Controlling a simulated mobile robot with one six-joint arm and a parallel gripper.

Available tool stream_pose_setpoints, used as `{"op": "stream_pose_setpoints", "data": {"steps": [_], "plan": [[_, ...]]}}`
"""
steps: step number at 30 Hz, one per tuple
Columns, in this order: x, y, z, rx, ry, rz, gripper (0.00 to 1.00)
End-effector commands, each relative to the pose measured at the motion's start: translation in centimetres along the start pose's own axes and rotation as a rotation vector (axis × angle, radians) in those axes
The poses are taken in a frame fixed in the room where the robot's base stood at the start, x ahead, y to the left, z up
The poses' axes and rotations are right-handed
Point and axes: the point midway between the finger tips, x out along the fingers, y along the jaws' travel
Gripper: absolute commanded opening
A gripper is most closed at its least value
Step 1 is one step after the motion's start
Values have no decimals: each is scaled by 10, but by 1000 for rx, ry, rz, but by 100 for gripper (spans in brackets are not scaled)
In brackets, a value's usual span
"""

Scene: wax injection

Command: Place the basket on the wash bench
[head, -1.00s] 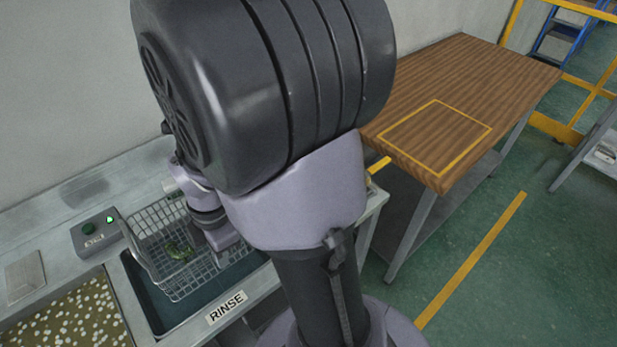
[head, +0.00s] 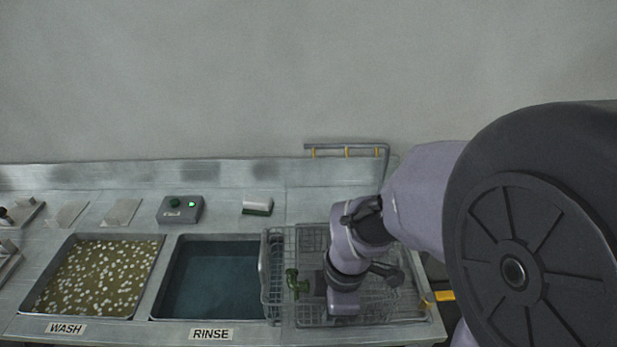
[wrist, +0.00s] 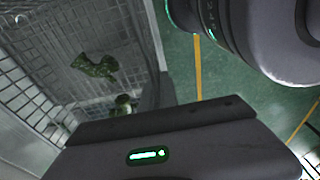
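The wire basket (head: 276,250) is at the right of the wash bench (head: 300,207) in the head view, over the drain grid (head: 395,308) and close to the rinse tank's right edge. Green pieces (head: 296,284) lie in it; they also show in the wrist view (wrist: 95,66), inside the basket mesh (wrist: 35,80). My gripper (head: 320,284) points down at the basket and appears shut on it. The fingertips are mostly hidden. I cannot tell whether the basket's bottom touches the grid.
The wash tank (head: 160,262) with floating white bits and the rinse tank (head: 172,285) lie to the left. A control box (head: 180,210), a brush (head: 257,205) and a bent pipe (head: 345,147) are along the back. The wall stands close behind.

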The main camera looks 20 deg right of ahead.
Motion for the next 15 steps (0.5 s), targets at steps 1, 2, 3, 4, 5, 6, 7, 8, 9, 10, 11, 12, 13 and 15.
{"op": "stream_pose_setpoints", "data": {"steps": [1,2,3,4,5,6,7,8,9,10,11,12,13,15], "plan": [[2,8,9,6,0,2,0],[2,14,14,6,0,2,0],[2,21,21,6,-1,2,0],[2,27,27,5,-1,2,0],[3,32,33,6,-1,2,0],[3,40,40,6,0,2,0],[3,46,46,5,0,3,0],[3,51,52,4,-1,2,0],[3,58,58,4,-1,2,0],[3,62,62,2,-1,2,0],[2,66,66,3,-1,2,0],[2,69,69,2,0,2,0],[2,72,71,1,0,1,0],[1,75,74,0,-1,2,0]]}}
